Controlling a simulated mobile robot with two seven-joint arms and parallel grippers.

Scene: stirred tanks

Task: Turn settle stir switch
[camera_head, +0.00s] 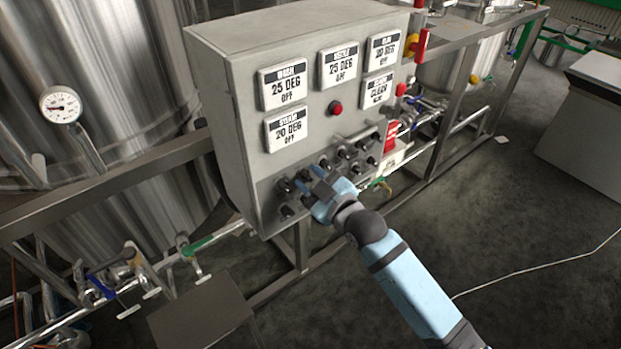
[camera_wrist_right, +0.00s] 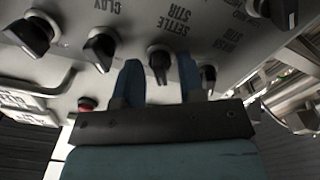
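The settle stir switch (camera_wrist_right: 160,62) is a black rotary knob under the printed words "SETTLE STIR" in the right wrist view. My right gripper (camera_wrist_right: 161,78) is open, with one blue finger on each side of this knob and small gaps visible between. In the head view my right gripper (camera_head: 312,183) is at the lower knobs of the grey control box (camera_head: 245,140), hiding some of them. I cannot single out the settle stir switch there. My left gripper is not in view.
Other black knobs sit close by, such as one on the left (camera_wrist_right: 101,47) and one on the right (camera_wrist_right: 283,12). A red button (camera_head: 336,107) and several display panels are higher on the box. Steel tanks (camera_head: 110,60) and pipes stand around it.

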